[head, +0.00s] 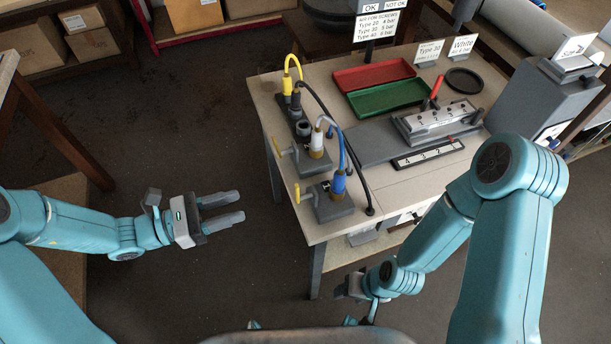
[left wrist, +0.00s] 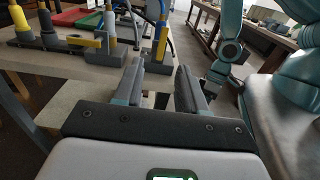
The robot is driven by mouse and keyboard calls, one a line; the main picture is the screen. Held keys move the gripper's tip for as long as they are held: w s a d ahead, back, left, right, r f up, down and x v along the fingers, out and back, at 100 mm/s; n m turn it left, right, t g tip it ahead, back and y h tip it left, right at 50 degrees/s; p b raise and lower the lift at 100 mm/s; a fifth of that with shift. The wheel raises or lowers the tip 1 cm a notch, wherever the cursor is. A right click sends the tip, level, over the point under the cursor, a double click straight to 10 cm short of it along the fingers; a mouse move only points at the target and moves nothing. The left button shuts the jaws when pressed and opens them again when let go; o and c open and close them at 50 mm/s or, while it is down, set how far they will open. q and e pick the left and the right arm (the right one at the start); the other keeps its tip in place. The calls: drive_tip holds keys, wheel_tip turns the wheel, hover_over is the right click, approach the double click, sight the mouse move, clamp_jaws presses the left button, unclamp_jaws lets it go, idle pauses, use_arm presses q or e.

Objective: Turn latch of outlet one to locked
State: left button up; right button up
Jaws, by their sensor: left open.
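Hose outlets stand in a row along the left edge of the workbench. They carry a yellow plug (head: 287,88), a white plug (head: 317,140) and a blue plug (head: 339,181). Yellow latch handles stick out on the left, one near the white plug (head: 281,146) and one near the blue plug (head: 299,193). My right gripper (head: 350,287) is small and dark at the bench's front.
The bench (head: 394,190) also holds a red tray (head: 373,74), a green tray (head: 390,96) and a grey fixture with a red lever (head: 436,87). Signs stand behind. Hoses arch above the outlets. Floor left of the bench is clear.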

sight(296, 190)
use_arm(q)
drive_tip(key=x, duration=0.5)
drive_tip(key=p+x, duration=0.1)
drive_tip(key=x, duration=0.4)
drive_tip(key=p+x, duration=0.1)
drive_tip(key=x, duration=0.4)
drive_tip(key=shift+s+d+r, duration=0.1)
drive_tip(key=shift+s+d, duration=0.1)
drive_tip(key=shift+d, duration=0.55)
drive_tip(key=shift+w, duration=0.15)
drive_tip(key=shift+c, duration=0.6)
clamp_jaws()
